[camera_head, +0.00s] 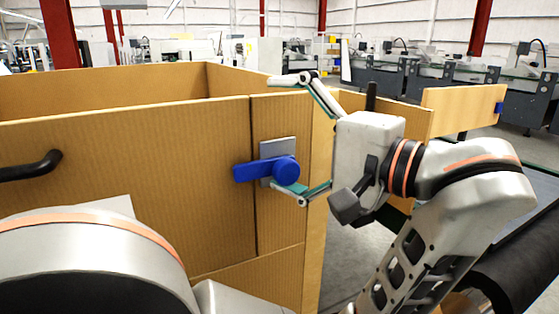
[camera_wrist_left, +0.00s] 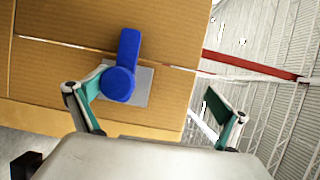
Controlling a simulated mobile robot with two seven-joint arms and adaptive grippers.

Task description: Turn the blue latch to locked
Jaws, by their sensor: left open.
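The blue latch (camera_head: 262,171) is mounted on a grey plate (camera_head: 280,149) on the front of a brown cardboard-like box. Its round hub is at the right and its lever points left, roughly level, across the panel seam. In the left wrist view, the latch (camera_wrist_left: 121,70) is nearer the left finger, with its lever pointing up in the picture. My left gripper (camera_head: 287,138) is open in front of the plate, one finger above the latch and one just below the hub. It also shows in the wrist view (camera_wrist_left: 158,100), holding nothing. Contact with the hub cannot be told. My right gripper is not visible.
The open-topped brown box (camera_head: 120,150) fills the left, with a black handle (camera_head: 32,167) on its front. A brown flap (camera_head: 462,108) with a small blue part stands at the right. Grey machines (camera_head: 440,80) line the back right. Some grey floor shows beside the box.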

